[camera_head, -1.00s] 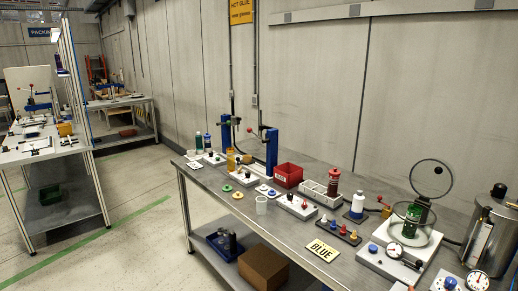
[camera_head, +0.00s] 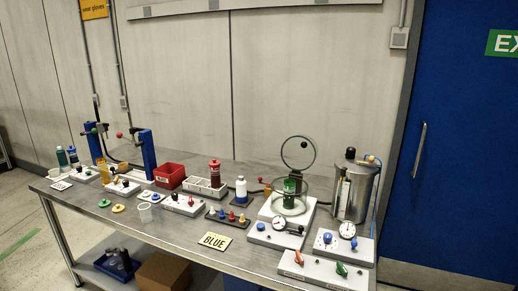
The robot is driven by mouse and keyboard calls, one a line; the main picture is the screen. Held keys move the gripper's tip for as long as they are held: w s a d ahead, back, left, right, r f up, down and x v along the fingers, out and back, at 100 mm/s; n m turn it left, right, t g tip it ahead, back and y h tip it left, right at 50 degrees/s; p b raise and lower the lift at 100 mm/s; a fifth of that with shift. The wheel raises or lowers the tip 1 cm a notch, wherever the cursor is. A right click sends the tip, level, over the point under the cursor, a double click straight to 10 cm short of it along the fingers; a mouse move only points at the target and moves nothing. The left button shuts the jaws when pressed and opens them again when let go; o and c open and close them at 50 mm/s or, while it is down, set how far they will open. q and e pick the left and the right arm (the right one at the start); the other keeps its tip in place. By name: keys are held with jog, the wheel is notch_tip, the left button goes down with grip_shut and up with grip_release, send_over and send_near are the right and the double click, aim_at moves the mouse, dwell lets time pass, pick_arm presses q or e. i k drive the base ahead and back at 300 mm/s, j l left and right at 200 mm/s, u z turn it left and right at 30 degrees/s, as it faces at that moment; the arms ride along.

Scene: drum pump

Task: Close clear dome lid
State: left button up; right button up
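The clear dome lid (camera_head: 298,152) stands tilted up and open, a dark-rimmed transparent disc with a small dark knob near its middle. It rises behind the clear round chamber (camera_head: 305,205) on a white base on the right part of the workbench. A green cylinder (camera_head: 291,189) stands in the chamber. A round gauge (camera_head: 279,224) and a blue knob (camera_head: 261,226) sit at the front of the base. Neither of my grippers is in view.
A metal tank (camera_head: 355,190) stands right of the chamber. Panels with a gauge (camera_head: 347,230) and coloured knobs lie in front. A blue door (camera_head: 440,150) is behind.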

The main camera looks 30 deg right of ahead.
aim_at(303, 145)
jog(key=l, duration=0.4)
jog(key=k+l+u, duration=0.1)
jog(key=l, duration=0.3)
jog(key=k+l, duration=0.1)
jog(key=l, duration=0.25)
jog(key=k+l+u, duration=0.15)
jog(key=l, duration=0.65)
jog(key=l+u, duration=0.15)
jog(key=l, duration=0.4)
jog(key=l+u, duration=0.15)
jog(key=l, duration=0.45)
jog(key=l+u, duration=0.15)
jog(key=l, duration=0.4)
jog(key=k+l+u, duration=0.15)
jog(key=l, duration=0.4)
jog(key=l+u, duration=0.15)
jog(key=l, duration=0.4)
jog(key=i+l+u, duration=0.1)
jog(key=l, duration=0.65)
jog(key=i+l+u, duration=0.15)
jog(key=l, duration=0.55)
jog(key=l+u, duration=0.1)
jog(key=l, duration=0.65)
jog(key=k+l, duration=0.15)
jog(key=k, duration=0.25)
jog(key=k+l, duration=0.1)
jog(key=k, duration=0.25)
